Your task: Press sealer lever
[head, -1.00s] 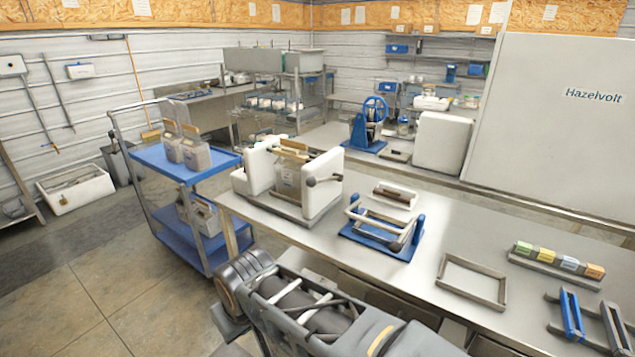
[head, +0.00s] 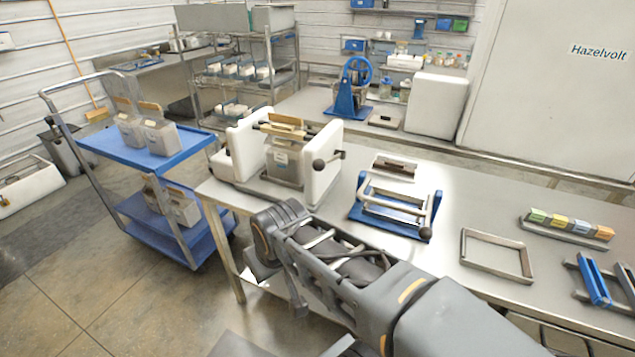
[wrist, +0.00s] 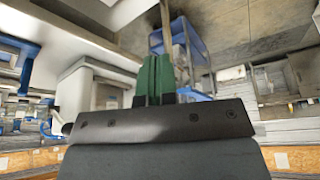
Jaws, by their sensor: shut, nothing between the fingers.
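The sealer is a unit with two white housings (head: 320,165) on the steel bench, with a filled bag (head: 284,157) between them. Its lever (head: 325,162), a short bar with dark round knobs, sticks out from the right housing. In the wrist view, which is upside down, the white housing (wrist: 88,95) is left of my gripper and a dark knob (wrist: 67,129) shows at its edge. My gripper (wrist: 155,75) has green fingers closed together with nothing between them. It appears apart from the lever. In the head view my arm reaches the bench front and the fingers are hidden.
A blue press with a pale handle (head: 392,208) stands right of the sealer. A metal frame (head: 496,257) and a rack of coloured blocks (head: 566,231) lie farther right. A blue cart (head: 140,150) with bags stands left of the bench, with open floor before it.

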